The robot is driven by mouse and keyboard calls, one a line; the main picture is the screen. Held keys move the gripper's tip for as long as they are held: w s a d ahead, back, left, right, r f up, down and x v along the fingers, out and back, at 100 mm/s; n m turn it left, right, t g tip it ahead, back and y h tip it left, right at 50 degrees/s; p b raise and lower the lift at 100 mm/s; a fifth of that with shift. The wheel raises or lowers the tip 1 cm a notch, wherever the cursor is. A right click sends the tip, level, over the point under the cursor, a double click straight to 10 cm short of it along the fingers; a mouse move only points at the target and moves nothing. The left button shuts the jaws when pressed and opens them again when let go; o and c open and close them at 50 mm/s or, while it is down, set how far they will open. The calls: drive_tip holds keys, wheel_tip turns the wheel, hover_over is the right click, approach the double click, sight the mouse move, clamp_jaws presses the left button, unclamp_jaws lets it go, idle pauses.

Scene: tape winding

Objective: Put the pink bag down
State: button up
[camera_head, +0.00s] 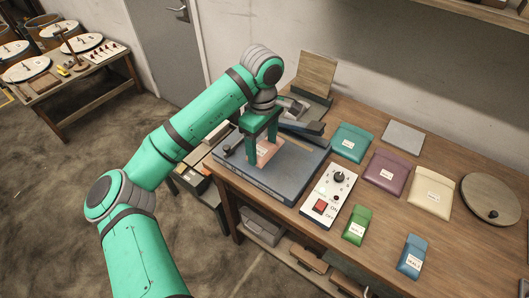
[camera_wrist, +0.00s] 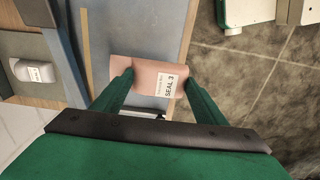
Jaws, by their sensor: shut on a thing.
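The pink bag (camera_head: 265,154) is between the fingers of my gripper (camera_head: 262,135) in the head view. It is over the grey-blue plate of the sealing device (camera_head: 290,168) on the workbench. In the wrist view the pink bag (camera_wrist: 150,75) bears a white label reading "SEAL 3", and my gripper (camera_wrist: 152,88) is shut on its two sides. I cannot tell whether the bag's underside touches the plate.
A white control box (camera_head: 329,194) with a knob and red switch stands right of the plate. Teal (camera_head: 352,143), purple (camera_head: 387,172), cream (camera_head: 430,191), green (camera_head: 356,224) and blue (camera_head: 411,257) bags lie on the bench (camera_head: 460,240). A round disc (camera_head: 491,198) lies at far right.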

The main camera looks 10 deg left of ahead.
sight(262, 141)
drive_tip(key=w+f, duration=0.2)
drive_tip(key=f, duration=0.1)
drive_tip(key=shift+w+a+f, duration=0.15)
drive_tip(key=shift+w+a, duration=0.2)
drive_tip(key=shift+w, duration=0.05)
drive_tip(key=shift+w+f, duration=0.2)
drive_tip(key=shift+f, duration=0.8)
drive_tip(key=shift+w+f, duration=0.2)
drive_tip(key=shift+f, duration=0.75)
drive_tip(key=shift+s, duration=0.1)
drive_tip(key=shift+s+a+f, duration=0.1)
drive_tip(key=shift+a+f, duration=0.05)
drive_tip(key=shift+f, duration=0.1)
drive_tip(key=o, duration=1.1)
drive_tip(key=shift+c, duration=0.2)
